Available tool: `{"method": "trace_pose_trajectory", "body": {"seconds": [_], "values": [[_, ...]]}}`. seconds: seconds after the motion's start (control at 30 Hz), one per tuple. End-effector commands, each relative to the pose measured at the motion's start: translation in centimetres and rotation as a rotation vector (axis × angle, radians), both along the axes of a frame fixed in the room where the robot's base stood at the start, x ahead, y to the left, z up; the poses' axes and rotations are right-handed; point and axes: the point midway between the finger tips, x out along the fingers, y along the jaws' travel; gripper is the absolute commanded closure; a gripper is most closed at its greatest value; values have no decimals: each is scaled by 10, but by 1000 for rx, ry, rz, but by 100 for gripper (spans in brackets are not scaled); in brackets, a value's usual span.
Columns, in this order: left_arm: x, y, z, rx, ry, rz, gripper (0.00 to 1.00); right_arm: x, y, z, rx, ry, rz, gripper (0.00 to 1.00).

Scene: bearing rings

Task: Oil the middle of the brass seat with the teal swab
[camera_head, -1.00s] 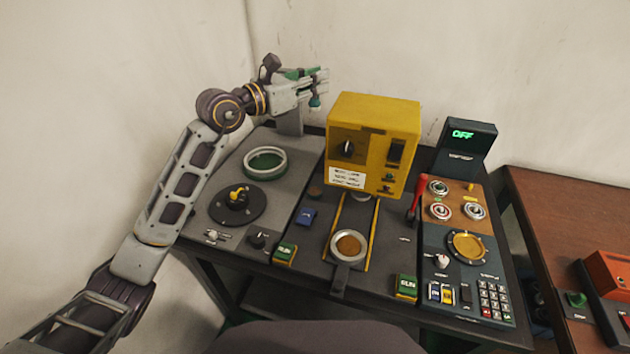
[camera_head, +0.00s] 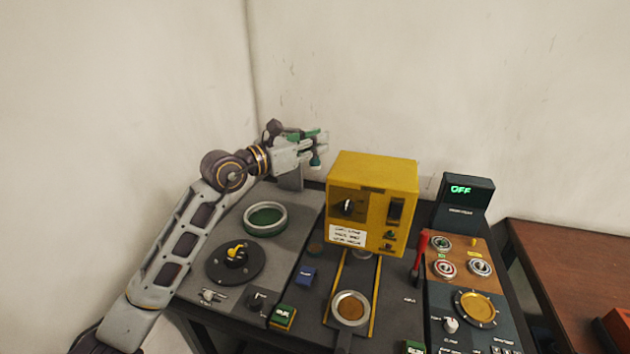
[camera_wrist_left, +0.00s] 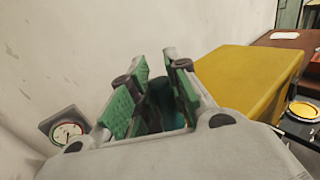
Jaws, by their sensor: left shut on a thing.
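My left gripper (camera_head: 318,143) is shut on the teal swab (camera_head: 315,161), whose teal tip hangs below the fingers. It is up in the air behind the bench's back left part, left of the yellow machine. In the left wrist view the teal swab (camera_wrist_left: 166,100) is partly hidden between the green-padded fingers (camera_wrist_left: 152,97). A round, gold, brass-looking seat (camera_head: 475,308) lies on the right panel, well away from the swab; it also shows in the left wrist view (camera_wrist_left: 303,109). My right gripper is not in view.
The yellow machine (camera_head: 372,200) stands between the swab and the right panel. In front of it a metal ring with a brownish centre (camera_head: 351,308) sits on yellow rails. A red lever (camera_head: 419,257) and an OFF display (camera_head: 466,200) stand at the right. A green-bottomed dish (camera_head: 265,219) lies left.

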Motion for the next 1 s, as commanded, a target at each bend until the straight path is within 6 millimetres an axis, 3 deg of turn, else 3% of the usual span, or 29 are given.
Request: {"method": "trace_pose_trajectory", "body": {"seconds": [0.37, 0.57, 0.77, 1.0], "values": [[0, 0, -1, -1, 2, 0, 100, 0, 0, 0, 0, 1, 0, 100], [5, 1, -16, -5, 29, -1, 100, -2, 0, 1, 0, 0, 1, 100], [14, 3, -54, -18, 98, -4, 100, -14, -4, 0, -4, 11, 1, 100], [21, 6, -122, -42, 210, -5, 100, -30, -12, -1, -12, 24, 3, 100]]}}
